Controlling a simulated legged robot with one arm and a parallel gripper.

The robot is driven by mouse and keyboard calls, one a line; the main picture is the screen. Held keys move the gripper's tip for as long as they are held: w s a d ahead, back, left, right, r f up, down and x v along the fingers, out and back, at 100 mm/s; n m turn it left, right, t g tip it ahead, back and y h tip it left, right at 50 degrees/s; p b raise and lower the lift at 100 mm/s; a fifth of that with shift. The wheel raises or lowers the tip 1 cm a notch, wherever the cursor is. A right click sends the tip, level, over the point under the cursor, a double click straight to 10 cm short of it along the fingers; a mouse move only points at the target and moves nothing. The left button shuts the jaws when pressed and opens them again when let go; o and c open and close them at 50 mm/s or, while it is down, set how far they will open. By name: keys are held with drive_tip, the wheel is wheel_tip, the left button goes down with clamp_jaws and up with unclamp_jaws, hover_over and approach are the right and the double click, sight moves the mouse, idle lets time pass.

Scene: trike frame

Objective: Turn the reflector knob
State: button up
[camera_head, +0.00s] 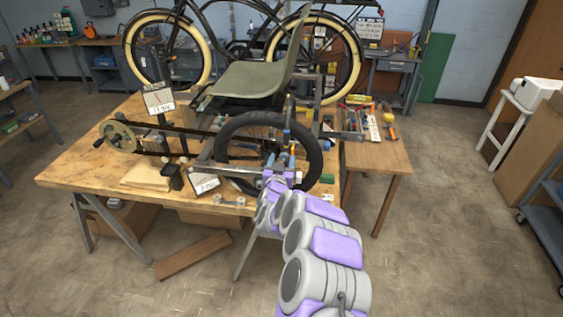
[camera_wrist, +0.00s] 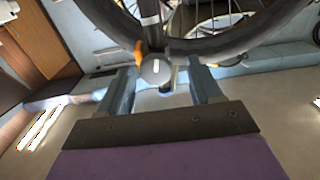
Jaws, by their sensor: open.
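In the wrist view, a round grey knob (camera_wrist: 155,71) with a short white mark on its face sits at the tyre's edge. An orange piece (camera_wrist: 139,51), perhaps the reflector, is just behind it to the left. My gripper (camera_wrist: 163,80) is open, with one finger on each side of the knob. Gaps show between the knob and both fingers. In the head view, my gripper (camera_head: 282,164) is at the trike's black front wheel (camera_head: 237,128); the knob cannot be made out there. A thin orange piece (camera_head: 292,158) shows beside the gripper.
The trike frame with its olive seat (camera_head: 250,80) stands on a wooden workbench (camera_head: 75,165). A smaller table (camera_head: 385,158) with tools is to the right. A cream-tyred bicycle (camera_head: 200,50) is behind.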

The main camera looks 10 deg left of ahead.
drive_tip(key=shift+w+d+r, duration=0.1)
drive_tip(key=shift+d, duration=0.25)
drive_tip(key=shift+a, duration=0.2)
drive_tip(key=c, duration=1.1)
drive_tip(key=shift+o, duration=0.2)
